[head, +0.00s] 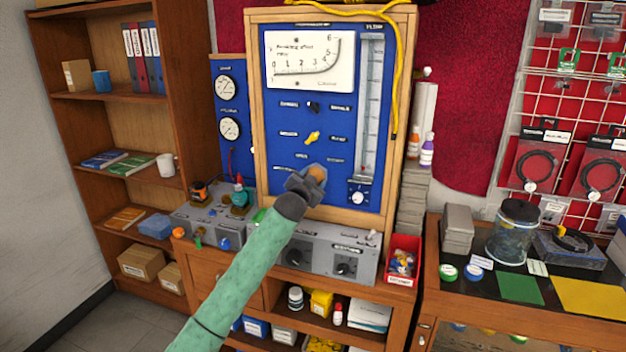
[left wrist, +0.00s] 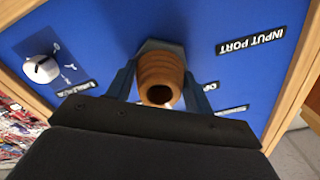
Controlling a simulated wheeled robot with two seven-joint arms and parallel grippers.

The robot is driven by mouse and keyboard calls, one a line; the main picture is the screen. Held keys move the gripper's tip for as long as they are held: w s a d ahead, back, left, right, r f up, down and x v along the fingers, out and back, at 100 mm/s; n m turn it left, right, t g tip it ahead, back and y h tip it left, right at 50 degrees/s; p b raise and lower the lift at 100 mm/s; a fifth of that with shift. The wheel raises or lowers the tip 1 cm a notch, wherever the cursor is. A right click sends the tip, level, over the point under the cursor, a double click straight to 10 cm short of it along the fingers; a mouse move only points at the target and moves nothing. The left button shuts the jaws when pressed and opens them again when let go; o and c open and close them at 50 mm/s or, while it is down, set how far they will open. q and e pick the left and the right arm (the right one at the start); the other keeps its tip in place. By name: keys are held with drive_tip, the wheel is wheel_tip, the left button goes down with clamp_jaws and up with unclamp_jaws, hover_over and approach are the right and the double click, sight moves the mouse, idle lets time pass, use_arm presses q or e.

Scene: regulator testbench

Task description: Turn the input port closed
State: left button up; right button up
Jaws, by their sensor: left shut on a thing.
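The input port is a brown-orange, ribbed, hollow round fitting (head: 318,172) low on the blue front panel (head: 285,115). In the left wrist view the input port (left wrist: 160,75) sits between my fingers, its dark opening facing the camera. A label reading INPUT PORT (left wrist: 251,40) is beside it on the panel. My left gripper (head: 308,183) is shut on the input port, and its fingers (left wrist: 160,88) touch both sides. The gripper hides part of the fitting in the head view. I cannot tell its turned position. My right gripper is not in view.
A yellow lever (head: 312,138) and a black knob (head: 314,106) sit above the port. A white dial (head: 358,197) is to the right, also in the left wrist view (left wrist: 41,68). Grey control boxes (head: 330,255) stand below. A red bin (head: 403,262) is at the right.

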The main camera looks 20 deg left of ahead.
use_arm(q)
drive_tip(key=m, duration=0.3)
drive_tip(key=m+p, duration=0.1)
drive_tip(key=m, duration=0.2)
drive_tip(key=shift+m, duration=0.3)
drive_tip(key=shift+r+m+p, duration=0.1)
drive_tip(key=shift+m+p, duration=0.35)
drive_tip(key=shift+m, duration=1.65)
drive_tip(key=shift+m+p, duration=0.35)
drive_tip(key=shift+m, duration=0.15)
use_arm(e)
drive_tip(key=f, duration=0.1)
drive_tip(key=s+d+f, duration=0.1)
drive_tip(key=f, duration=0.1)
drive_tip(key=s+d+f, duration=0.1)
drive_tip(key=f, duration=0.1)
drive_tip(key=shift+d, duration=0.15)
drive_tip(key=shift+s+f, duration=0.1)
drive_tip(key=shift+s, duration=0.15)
